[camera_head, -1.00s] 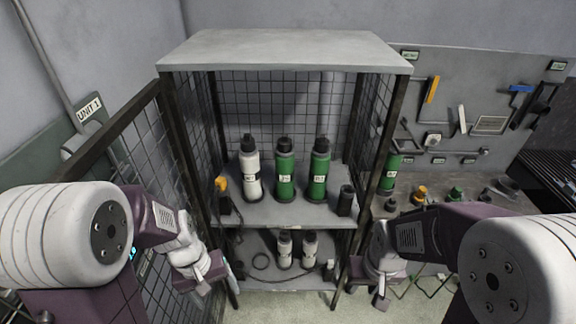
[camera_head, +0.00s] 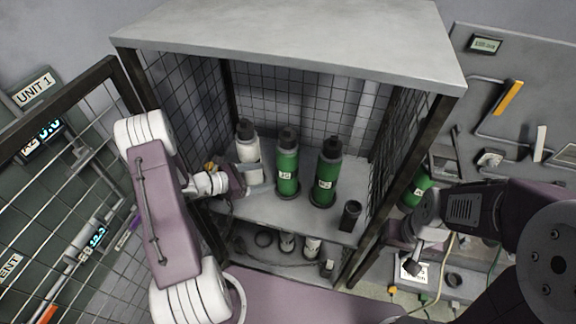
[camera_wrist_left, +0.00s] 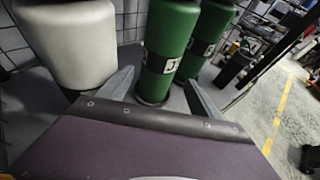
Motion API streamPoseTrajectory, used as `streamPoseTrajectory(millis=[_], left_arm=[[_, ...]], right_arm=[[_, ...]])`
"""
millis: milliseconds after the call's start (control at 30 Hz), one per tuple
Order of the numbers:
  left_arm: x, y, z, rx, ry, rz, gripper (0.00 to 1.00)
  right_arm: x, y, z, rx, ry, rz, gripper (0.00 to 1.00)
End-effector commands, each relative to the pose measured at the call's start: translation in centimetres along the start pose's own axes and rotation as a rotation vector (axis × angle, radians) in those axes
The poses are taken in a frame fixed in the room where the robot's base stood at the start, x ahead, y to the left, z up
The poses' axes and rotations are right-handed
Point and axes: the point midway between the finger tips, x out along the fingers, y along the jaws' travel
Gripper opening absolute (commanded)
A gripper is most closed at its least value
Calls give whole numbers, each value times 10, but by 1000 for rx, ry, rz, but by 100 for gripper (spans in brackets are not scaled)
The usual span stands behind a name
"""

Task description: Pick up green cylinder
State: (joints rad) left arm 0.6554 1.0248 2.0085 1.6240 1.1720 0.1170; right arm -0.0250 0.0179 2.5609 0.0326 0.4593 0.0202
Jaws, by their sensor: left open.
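Two green cylinders with dark caps stand upright on the upper shelf (camera_head: 275,217): a left one (camera_head: 288,170) and a right one (camera_head: 327,175). In the left wrist view the left one (camera_wrist_left: 171,38) stands ahead between the open fingers, with the right one (camera_wrist_left: 211,32) just behind it to the right. My left gripper (camera_head: 262,180) is inside the cabinet, left of the left green cylinder and in front of the white bottle. Its fingers (camera_wrist_left: 159,78) are apart and empty. My right gripper (camera_head: 412,264) hangs outside the cabinet at right; its fingers are too small to judge.
A white bottle (camera_head: 248,153) stands left of the green cylinders, close to my left finger in the wrist view. A small black cup (camera_head: 350,215) is at the shelf's right front. Mesh walls and posts bound the cabinet (camera_head: 290,30). Another green cylinder (camera_head: 414,190) is outside, right.

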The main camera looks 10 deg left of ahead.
Motion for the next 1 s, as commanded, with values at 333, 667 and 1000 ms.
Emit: streamPoseTrajectory(millis=[333, 667, 1000], left_arm=[[38, 0, 16, 1, 2, -1, 73], [81, -2, 34, 0, 3, -5, 73], [86, -1, 30, 1, 2, -2, 51]], right_arm=[[-13, 0, -2, 0, 0, 0, 36], [-35, -1, -4, 0, 0, 0, 36], [-34, -1, -4, 0, 0, 0, 36]])
